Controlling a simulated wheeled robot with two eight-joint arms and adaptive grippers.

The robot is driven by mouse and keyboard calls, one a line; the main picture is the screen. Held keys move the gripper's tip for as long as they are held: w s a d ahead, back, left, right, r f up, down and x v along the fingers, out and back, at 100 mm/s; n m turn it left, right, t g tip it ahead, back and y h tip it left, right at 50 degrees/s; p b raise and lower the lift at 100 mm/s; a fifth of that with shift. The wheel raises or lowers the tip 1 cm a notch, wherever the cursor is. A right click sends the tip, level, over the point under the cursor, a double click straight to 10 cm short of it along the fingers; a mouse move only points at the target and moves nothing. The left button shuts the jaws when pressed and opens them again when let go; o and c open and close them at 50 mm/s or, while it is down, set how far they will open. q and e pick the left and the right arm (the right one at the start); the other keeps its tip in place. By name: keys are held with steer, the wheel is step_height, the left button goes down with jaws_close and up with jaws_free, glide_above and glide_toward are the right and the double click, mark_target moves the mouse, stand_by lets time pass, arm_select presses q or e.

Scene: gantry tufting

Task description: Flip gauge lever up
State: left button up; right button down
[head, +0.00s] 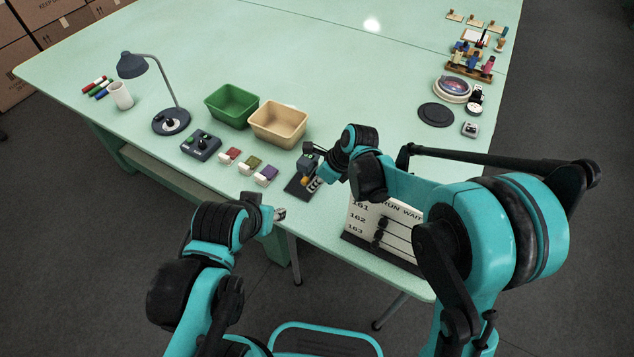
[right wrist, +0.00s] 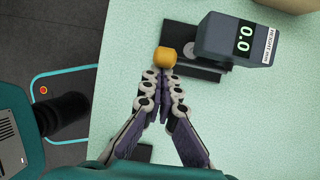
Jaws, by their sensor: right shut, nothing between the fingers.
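The gauge (head: 307,163) is a dark box on a black base plate near the table's front edge. In the right wrist view the gauge (right wrist: 238,40) has a green display reading 0.0 and a height label. A yellow-orange rounded knob (right wrist: 165,57), seemingly the lever's end, sits at the left of the base; its arm is not clearly visible. My right gripper (right wrist: 161,82) is shut and empty, its tips just short of the knob; whether they touch it I cannot tell. In the head view my right gripper (head: 314,185) is beside the gauge. My left gripper (head: 280,214) is at the front edge, its opening unclear.
Three small colored blocks (head: 250,167) and a dark control box (head: 201,145) stand left of the gauge. Green (head: 231,104) and tan (head: 278,124) bins stand behind. A white board with sliders (head: 362,222) stands close to the right. The table's middle is clear.

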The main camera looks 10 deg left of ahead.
mark_target(308, 182)
steer(key=shift+w+r+g+y, duration=0.1)
steer(key=shift+r+g+y, duration=0.2)
steer(key=shift+r+g, duration=0.35)
stand_by(0.5)
steer(key=shift+w+d+r+m+g+p, duration=0.1)
steer(key=shift+w+r+m+g+p, duration=0.1)
steer(key=shift+r+g+p, duration=0.3)
steer(key=shift+w+d+r+m+g+p, duration=0.1)
steer(key=shift+w+r+g+p, duration=0.1)
steer(key=shift+r+p, duration=0.45)
steer(key=shift+w+d+r+p, duration=0.2)
steer(key=shift+w+r+p, duration=0.1)
steer(key=shift+w+r, duration=0.4)
steer(key=shift+r, duration=0.15)
steer(key=shift+r+p, duration=0.55)
steer(key=shift+r, duration=0.15)
steer(key=shift+y, duration=0.3)
